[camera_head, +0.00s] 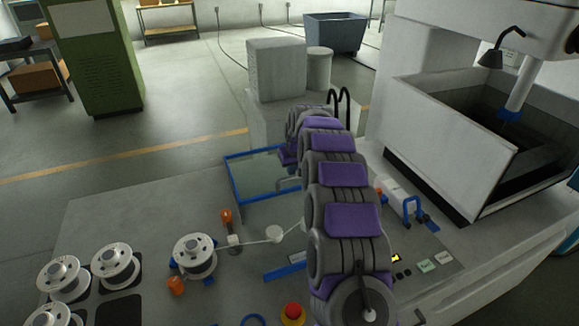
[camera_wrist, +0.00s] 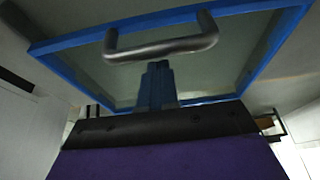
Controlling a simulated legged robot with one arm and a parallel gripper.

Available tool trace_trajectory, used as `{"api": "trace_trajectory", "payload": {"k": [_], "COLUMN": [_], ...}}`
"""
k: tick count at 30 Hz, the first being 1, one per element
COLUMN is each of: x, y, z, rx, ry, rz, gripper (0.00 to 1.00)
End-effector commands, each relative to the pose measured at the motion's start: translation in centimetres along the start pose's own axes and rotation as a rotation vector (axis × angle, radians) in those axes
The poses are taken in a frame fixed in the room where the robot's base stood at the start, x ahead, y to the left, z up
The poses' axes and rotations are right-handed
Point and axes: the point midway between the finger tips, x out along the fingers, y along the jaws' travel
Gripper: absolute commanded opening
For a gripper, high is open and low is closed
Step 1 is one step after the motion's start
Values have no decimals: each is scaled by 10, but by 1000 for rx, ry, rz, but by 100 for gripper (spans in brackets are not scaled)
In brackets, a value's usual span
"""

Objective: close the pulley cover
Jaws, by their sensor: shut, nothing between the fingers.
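The pulley cover (camera_head: 262,175) is a clear panel in a blue frame at the far edge of the grey worktop, in the middle of the head view. My arm hides its right side. It appears raised at an angle, but its exact tilt is hard to tell. The fingertips are hidden in the head view.
Wire spools (camera_head: 194,256) and an orange-topped post (camera_head: 227,220) stand on the worktop left of my arm. A red button (camera_head: 292,313) is near the front. The large machine tank (camera_head: 450,130) bounds the right. A grey box (camera_head: 276,68) stands behind.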

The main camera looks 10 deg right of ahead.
Motion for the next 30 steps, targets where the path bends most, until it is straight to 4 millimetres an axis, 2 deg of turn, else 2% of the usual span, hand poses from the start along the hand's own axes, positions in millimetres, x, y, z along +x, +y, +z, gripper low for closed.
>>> {"api": "trace_trajectory", "payload": {"k": [17,25,30], "x": [-1,-11,-19], "y": [0,-1,0], "z": [6,26,49], "rx": [0,-1,0], "ry": [-3,-1,-2], "rz": [-1,-1,-1], "gripper": [0,0,0]}}
